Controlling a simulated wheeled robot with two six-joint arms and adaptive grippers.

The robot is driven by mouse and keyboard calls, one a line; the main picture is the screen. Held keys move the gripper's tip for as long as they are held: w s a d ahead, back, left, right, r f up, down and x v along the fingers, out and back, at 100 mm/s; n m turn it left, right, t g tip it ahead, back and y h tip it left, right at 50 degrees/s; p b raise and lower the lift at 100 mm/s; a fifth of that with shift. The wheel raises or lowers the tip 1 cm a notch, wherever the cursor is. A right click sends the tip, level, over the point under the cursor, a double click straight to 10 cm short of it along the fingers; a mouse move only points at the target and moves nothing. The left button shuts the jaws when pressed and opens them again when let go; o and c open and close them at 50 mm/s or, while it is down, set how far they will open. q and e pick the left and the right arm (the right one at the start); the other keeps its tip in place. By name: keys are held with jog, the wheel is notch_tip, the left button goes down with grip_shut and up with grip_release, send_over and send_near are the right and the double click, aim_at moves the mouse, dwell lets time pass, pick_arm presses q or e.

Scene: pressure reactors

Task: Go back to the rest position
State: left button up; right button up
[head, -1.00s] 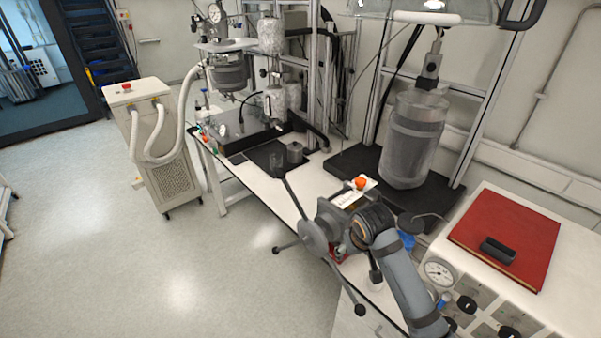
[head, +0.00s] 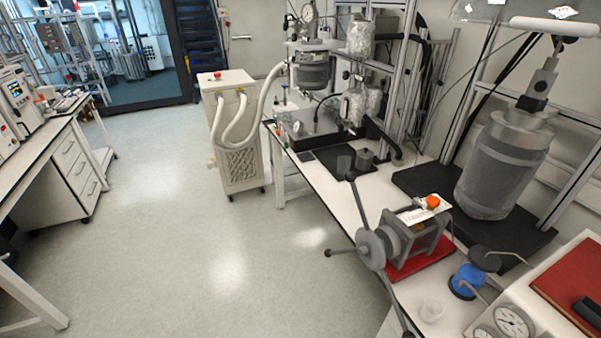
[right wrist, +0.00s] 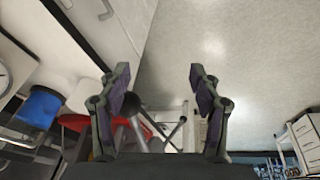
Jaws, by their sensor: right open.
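My right gripper (right wrist: 160,90) is open in the right wrist view. Its two fingers stand apart with nothing between their tips. Beyond and below them a dark ball-ended spoked handle (right wrist: 140,115) shows, with a red surface (right wrist: 75,122) to its left. In the head view neither gripper is visible. The spoked handwheel (head: 372,248) sits on the front of a grey clamp-like device (head: 415,235), which stands on a red base (head: 425,258) on the bench. An orange knob (head: 433,201) and a white label are on top of the device.
A beige chiller cabinet (head: 232,135) with hoses stands left of the bench. The floor (head: 210,240) between the benches is clear.

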jog(key=s+d+f+g+b, duration=0.1)
jog(key=s+f+b, duration=0.15)
jog(key=f, duration=1.15)
jog(key=s+d+f+b, duration=0.15)
jog(key=s+f, duration=0.25)
jog(key=f, duration=1)
jog(key=s+f+g+b, duration=0.1)
jog(key=s+f+b, duration=0.2)
jog(key=s+f, duration=1.1)
jog(key=shift+s+d+b, duration=0.2)
jog(key=shift+s+b, duration=0.1)
jog(key=shift+s, duration=0.6)
